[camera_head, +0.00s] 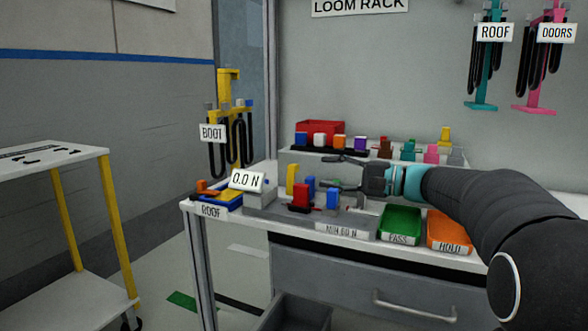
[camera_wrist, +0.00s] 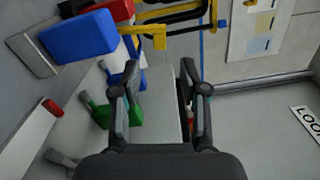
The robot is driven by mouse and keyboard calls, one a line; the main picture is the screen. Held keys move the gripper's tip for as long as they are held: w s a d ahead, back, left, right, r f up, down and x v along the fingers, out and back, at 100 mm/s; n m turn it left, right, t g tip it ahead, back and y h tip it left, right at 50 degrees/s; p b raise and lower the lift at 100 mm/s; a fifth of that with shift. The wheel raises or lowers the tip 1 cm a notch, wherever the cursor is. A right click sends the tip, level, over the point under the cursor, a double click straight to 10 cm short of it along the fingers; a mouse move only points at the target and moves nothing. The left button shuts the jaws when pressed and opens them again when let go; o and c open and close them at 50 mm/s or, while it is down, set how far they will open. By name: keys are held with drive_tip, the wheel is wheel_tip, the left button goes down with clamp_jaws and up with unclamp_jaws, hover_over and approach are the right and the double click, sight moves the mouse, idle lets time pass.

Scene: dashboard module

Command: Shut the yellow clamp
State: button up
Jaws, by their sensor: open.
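A yellow upright piece (camera_head: 291,179), which looks like the yellow clamp's lever, stands on the grey fixture at the front left of the bench. A yellow part at the top of the wrist view (camera_wrist: 150,34) may be the same piece; I cannot be sure. My gripper (camera_head: 331,171) is open and empty, to the right of the yellow piece and apart from it, pointing left. In the wrist view both fingers (camera_wrist: 158,84) are spread with nothing held between them. The lower part of the yellow piece is partly hidden by red and blue parts.
Red (camera_head: 300,196) and blue (camera_head: 333,198) blocks stand close by on the fixture. A display reading 0.0 N (camera_head: 246,180) is to the left. A green tray (camera_head: 400,222) and an orange tray (camera_head: 450,231) lie right. A row of coloured parts stands behind my gripper.

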sight(298, 169)
drive_tip(key=x, duration=0.9)
drive_tip(key=shift+f, duration=0.1)
clamp_jaws()
